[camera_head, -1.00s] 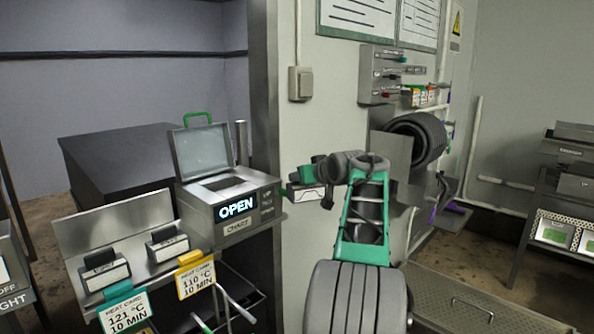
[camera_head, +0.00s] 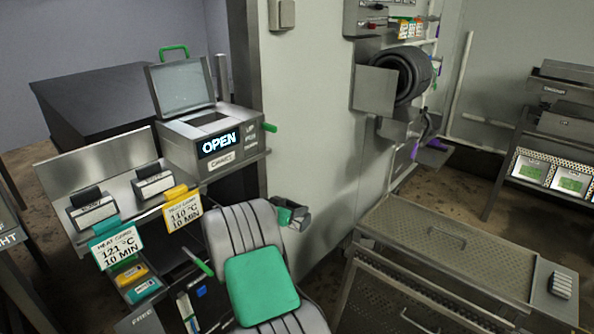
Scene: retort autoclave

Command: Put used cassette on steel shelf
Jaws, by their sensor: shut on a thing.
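My gripper (camera_head: 285,213) is partly hidden behind my grey ribbed arm, in the lower middle of the view. It is shut on a small dark grey box (camera_head: 300,217), which I take to be the used cassette. The box is in the air before the pale wall, right of the heat cards; its label does not show. Two steel pieces could be the shelf: the ledge (camera_head: 140,215) at the left, bearing two dark labelled boxes, and the rack (camera_head: 495,196) at the right edge, with several labelled containers. I cannot tell which is meant.
A steel chart unit (camera_head: 180,152) reading OPEN has its lid raised. A green heat card (camera_head: 117,243) and a yellow one (camera_head: 183,212) hang at the left. A low steel bench (camera_head: 400,232) stands front right. A round dark chamber opening (camera_head: 412,75) is behind it.

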